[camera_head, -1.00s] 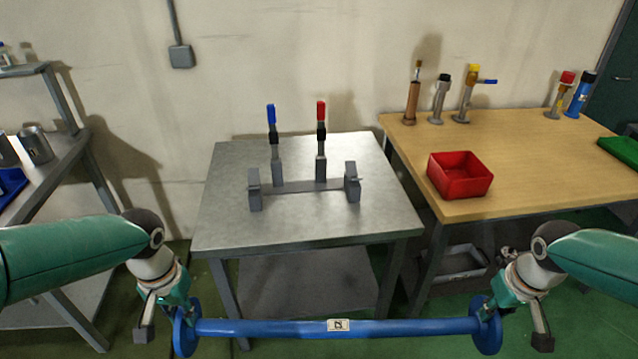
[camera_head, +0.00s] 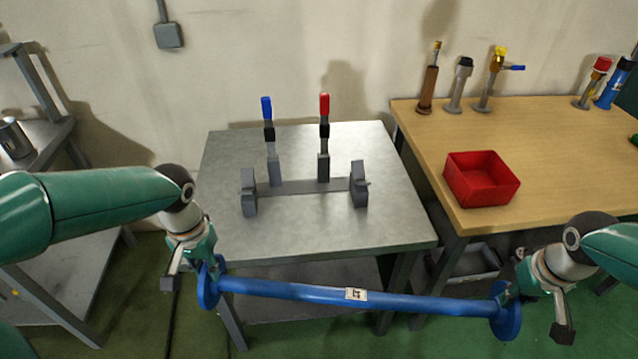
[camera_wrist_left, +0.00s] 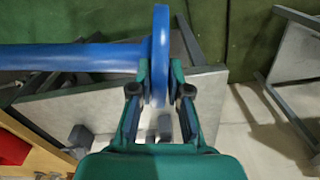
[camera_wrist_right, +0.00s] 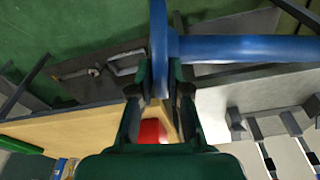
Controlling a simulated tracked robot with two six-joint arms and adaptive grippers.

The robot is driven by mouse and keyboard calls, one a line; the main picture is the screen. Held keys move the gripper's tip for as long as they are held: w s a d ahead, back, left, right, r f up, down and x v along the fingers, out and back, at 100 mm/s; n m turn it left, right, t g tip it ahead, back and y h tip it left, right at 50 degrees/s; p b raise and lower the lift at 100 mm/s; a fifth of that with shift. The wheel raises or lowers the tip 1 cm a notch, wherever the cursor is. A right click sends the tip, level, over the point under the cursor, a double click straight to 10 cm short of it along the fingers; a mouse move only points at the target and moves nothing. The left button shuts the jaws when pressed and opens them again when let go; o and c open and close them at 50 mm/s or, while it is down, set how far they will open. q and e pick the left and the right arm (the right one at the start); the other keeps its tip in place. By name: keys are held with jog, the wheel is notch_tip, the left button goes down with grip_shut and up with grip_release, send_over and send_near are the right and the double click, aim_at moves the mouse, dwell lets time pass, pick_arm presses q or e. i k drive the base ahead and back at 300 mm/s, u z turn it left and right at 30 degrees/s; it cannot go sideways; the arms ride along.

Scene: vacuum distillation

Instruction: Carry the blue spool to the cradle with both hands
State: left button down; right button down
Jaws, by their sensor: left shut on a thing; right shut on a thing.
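The blue spool (camera_head: 320,293) is a long bar with a round flange at each end and a small white label. It hangs in front of the metal table, tilted, with its left end higher in the head view. My left gripper (camera_head: 207,272) is shut on the left flange, also seen in the left wrist view (camera_wrist_left: 160,75). My right gripper (camera_head: 512,298) is shut on the right flange, also seen in the right wrist view (camera_wrist_right: 159,75). The grey cradle (camera_head: 305,187) stands on the metal table, with an upright at each end, beyond the spool.
The metal table (camera_head: 385,228) also bears a blue-tipped clamp (camera_head: 270,140) and a red-tipped clamp (camera_head: 324,138) behind the cradle. A wooden bench (camera_head: 560,150) on the right holds a red bin (camera_head: 481,179) and several fittings. A grey shelf (camera_head: 75,270) stands at left.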

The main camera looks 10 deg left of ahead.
aim_at(305, 194)
jog(key=u, duration=0.15)
jog(key=i, duration=1.35)
jog(key=u, duration=0.3)
